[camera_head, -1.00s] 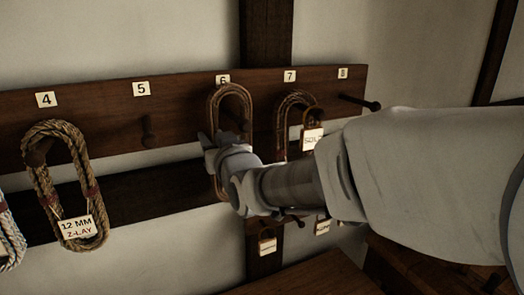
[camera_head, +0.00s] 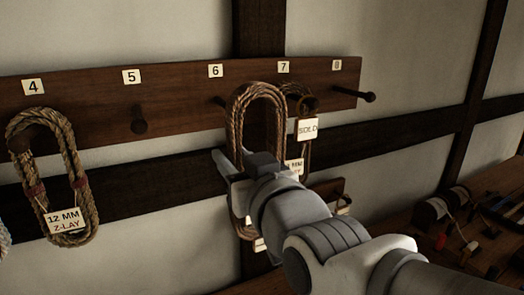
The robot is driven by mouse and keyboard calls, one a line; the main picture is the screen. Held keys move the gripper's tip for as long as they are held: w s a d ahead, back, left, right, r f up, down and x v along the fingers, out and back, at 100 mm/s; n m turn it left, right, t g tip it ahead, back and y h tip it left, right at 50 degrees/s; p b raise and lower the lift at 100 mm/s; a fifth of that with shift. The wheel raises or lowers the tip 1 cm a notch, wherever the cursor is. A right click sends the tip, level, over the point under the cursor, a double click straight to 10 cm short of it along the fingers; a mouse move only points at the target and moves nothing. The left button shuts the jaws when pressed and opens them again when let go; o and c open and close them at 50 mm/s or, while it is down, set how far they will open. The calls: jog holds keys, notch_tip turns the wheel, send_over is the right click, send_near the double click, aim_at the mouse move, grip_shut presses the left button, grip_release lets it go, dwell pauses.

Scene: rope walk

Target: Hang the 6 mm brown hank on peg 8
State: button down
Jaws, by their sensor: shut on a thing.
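My gripper (camera_head: 243,168) is shut on a brown rope hank (camera_head: 257,93), which hangs upright as a long loop in front of the board between pegs 6 and 7. The gripper hides the hank's lower middle. A white tag (camera_head: 294,169) shows beside the gripper; its print is mostly hidden, and I cannot tell which hank it belongs to. Peg 8 (camera_head: 368,96) sticks out bare at the board's right end, below its number plate (camera_head: 337,65). It is to the right of the held hank.
Peg 7 carries another brown hank with a SOLD tag (camera_head: 308,129), partly behind the held one. Peg 6 (camera_head: 218,101) and peg 5 (camera_head: 139,126) look bare. A 12 MM Z-LAY hank (camera_head: 66,224) hangs under number 4. A bench with tools (camera_head: 470,235) is at lower right.

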jog(key=shift+v, duration=0.8)
jog(key=shift+f+b, duration=0.8)
jog(key=shift+b, duration=0.35)
jog(key=b+v, duration=0.4)
jog(key=v, duration=1.3)
dwell(0.8)
